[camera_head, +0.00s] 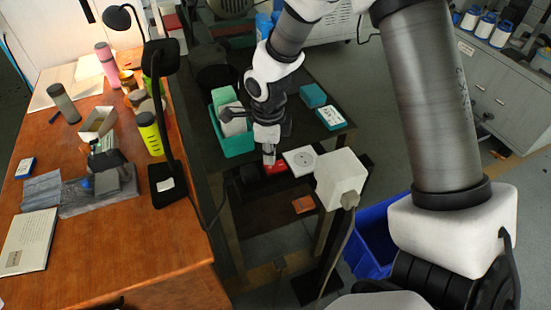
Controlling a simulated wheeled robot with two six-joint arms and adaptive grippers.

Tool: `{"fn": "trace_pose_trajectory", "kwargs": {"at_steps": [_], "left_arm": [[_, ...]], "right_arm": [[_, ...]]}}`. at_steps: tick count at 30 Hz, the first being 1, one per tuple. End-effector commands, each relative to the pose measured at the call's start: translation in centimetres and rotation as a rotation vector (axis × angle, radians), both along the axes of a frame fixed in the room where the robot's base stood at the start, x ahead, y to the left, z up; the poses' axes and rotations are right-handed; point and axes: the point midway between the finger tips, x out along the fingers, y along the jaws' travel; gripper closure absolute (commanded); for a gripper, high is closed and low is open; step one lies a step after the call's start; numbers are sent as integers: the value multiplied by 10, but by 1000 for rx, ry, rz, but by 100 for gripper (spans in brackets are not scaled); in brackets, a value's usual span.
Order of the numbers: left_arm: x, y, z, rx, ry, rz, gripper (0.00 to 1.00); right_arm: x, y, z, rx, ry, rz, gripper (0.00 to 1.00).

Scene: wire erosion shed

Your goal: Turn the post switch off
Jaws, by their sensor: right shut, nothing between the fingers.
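My right gripper (268,157) is shut and empty, pointing down at the middle of the view. Its tips are at a small red part (277,168), which looks like the switch. The tips hide some of it, and I cannot tell whether they touch it or which way it is set. Right beside it is a white square plate with a round socket (300,159). A white box (341,177) with a grey cable stands just to the right of these. My left gripper is not in view.
A wooden desk (150,249) with a black lamp, bottles and papers fills the left. A teal bin (238,145) stands behind my right gripper. A blue crate (369,240) is on the floor at right. A grey cabinet (490,85) stands at far right.

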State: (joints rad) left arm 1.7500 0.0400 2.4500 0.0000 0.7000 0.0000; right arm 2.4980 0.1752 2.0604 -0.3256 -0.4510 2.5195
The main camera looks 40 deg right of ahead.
Motion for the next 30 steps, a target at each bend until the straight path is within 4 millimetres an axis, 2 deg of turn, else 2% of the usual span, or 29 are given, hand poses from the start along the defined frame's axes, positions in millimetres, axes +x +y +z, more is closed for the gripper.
{"fn": "trace_pose_trajectory", "kwargs": {"at_steps": [30], "left_arm": [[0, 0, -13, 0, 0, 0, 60]], "right_arm": [[0, 0, -16, 0, 0, 0, 100]]}}
